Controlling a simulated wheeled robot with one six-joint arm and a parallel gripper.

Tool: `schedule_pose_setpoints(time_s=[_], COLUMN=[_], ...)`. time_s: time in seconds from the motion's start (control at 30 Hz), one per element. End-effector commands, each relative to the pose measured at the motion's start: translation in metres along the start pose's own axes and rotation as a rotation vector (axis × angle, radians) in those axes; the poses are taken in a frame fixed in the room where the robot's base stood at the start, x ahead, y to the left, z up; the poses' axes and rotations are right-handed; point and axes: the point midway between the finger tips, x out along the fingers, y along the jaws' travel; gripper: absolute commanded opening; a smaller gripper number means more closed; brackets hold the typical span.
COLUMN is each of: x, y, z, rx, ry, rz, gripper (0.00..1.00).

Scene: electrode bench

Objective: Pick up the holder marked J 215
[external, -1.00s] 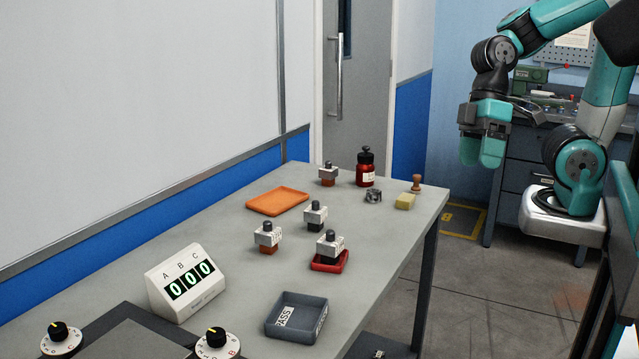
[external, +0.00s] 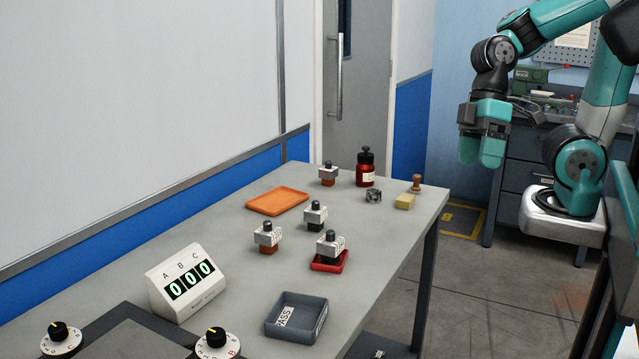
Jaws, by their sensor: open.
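Several small holders with grey blocks and black knobs stand upright on the grey bench. One with an orange-brown base (external: 267,237) is left of centre. One with a dark base (external: 315,214) is just behind it. One sits in a small red tray (external: 343,263); this holder (external: 330,245) has a dark lower part. Another with an orange-brown base (external: 328,174) is at the far end. Their labels are too small to read, so I cannot tell which is J 215. My gripper (external: 483,160) is open and empty, hanging beyond the bench's right edge, apart from every holder.
An orange tray (external: 277,201), a red bottle (external: 366,169), a metal nut-like part (external: 374,196), a yellow block (external: 405,201) and a wooden stamp (external: 416,184) are on the far half. A PASS tray (external: 297,318), an ABC display (external: 186,283) and dials (external: 216,344) are nearer.

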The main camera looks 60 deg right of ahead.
Motion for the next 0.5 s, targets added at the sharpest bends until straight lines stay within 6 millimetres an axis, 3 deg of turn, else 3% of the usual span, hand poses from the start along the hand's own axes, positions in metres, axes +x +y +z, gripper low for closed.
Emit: schedule_pose_setpoints(time_s=[0.3,0.37,0.47,0.5], x=[-0.002,-0.006,-0.015,-0.018], y=[0.002,0.006,0.020,0.028], z=[-0.007,-0.022,-0.065,-0.088], rx=[0.028,0.089,0.280,0.383], ry=[0.001,0.002,0.001,0.000], rz=[-0.001,-0.005,-0.014,-0.020], gripper=[0.77,0.77,0.77,0.77])
